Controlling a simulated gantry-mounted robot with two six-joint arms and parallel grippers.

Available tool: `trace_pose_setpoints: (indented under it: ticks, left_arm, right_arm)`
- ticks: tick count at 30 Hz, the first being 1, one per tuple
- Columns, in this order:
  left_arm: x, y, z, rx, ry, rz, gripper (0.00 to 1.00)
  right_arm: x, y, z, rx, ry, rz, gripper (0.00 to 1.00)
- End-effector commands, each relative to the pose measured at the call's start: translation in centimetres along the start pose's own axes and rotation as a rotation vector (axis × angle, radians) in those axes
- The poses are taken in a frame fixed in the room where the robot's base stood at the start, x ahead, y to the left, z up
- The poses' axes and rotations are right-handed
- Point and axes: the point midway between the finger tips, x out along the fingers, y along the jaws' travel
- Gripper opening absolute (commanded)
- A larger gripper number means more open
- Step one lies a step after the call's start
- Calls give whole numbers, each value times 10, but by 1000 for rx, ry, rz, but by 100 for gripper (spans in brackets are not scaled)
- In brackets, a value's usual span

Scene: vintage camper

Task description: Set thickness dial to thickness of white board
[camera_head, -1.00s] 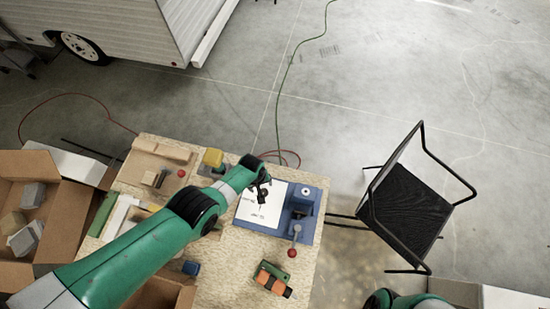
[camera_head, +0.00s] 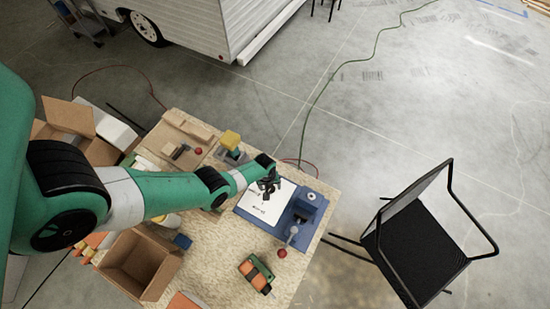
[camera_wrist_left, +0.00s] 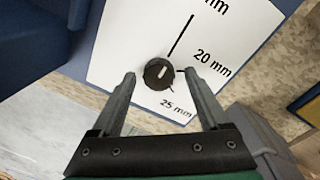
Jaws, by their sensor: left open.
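The thickness dial is a black round knob (camera_wrist_left: 158,73) with a short white mark, on a white panel (camera_wrist_left: 110,45) printed with "20 mm", "25 mm" and a cut-off "mm" label. The white mark points roughly toward the top of the left wrist view. In the head view the panel (camera_head: 252,209) lies on a blue machine (camera_head: 302,212). My left gripper (camera_wrist_left: 160,74) is open, its fingers on either side of the knob in the picture; contact cannot be told. It also shows over the panel in the head view (camera_head: 268,190). I cannot identify the white board. My right gripper is out of view.
A lever with a red ball (camera_head: 282,253) stands at the machine's front. A green-orange tool (camera_head: 257,274) lies on the table (camera_head: 215,265). An open cardboard box (camera_head: 142,262) is at front left. A black chair (camera_head: 420,240) stands right of the table.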

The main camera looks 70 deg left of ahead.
Motion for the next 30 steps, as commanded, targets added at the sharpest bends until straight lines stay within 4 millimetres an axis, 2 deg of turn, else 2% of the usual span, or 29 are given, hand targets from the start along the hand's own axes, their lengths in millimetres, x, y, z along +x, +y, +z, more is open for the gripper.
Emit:
trace_pose_setpoints:
  ticks: [9, 22, 30]
  left_arm:
    - [2, 1, 0, 1, 0, 0, 76]
    - [2, 1, 0, 1, 0, 0, 0]
    - [2, 1, 0, 15, -1, 0, 0]
  right_arm:
    - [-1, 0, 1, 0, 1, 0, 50]
    - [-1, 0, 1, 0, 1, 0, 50]
    - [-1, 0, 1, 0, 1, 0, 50]
